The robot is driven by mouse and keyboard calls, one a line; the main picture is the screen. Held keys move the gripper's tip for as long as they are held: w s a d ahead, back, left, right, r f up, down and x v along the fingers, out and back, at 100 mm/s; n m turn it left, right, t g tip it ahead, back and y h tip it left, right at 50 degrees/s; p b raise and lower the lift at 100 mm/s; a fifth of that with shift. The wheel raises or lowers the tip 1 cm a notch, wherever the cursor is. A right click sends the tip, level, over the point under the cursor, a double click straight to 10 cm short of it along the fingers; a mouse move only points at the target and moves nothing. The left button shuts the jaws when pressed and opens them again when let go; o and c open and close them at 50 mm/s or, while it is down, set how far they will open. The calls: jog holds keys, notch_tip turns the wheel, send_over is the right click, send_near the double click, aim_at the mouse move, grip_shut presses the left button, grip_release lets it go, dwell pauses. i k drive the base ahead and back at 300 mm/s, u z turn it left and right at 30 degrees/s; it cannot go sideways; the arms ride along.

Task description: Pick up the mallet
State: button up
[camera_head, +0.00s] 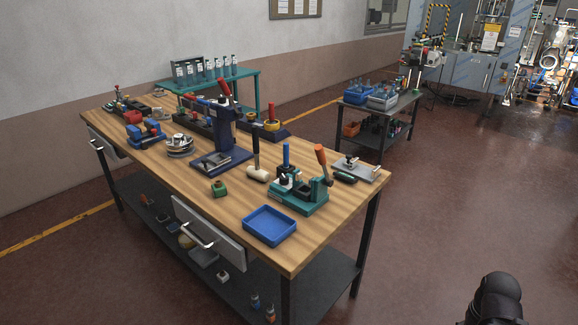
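The mallet (258,174) is on the wooden workbench (238,208), right of the middle. It has a pale cream head resting on the bench top and a dark handle that points up. It stands between a dark blue arbor press (222,135) on its left and a green toggle press (299,194) with an orange-handled lever on its right. My gripper is not in view. A black rounded part of my arm shows at the bottom right, well away from the bench.
A drawer (207,234) sits partly open at the front. A grey cart (378,112) stands behind. The floor (430,215) right of the bench is clear.

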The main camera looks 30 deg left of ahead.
aim_at(255, 172)
jog(key=z, duration=0.25)
jog(key=k, duration=1)
jog(key=u, duration=1.5)
jog(key=i, duration=1.05)
jog(key=z, duration=0.1)
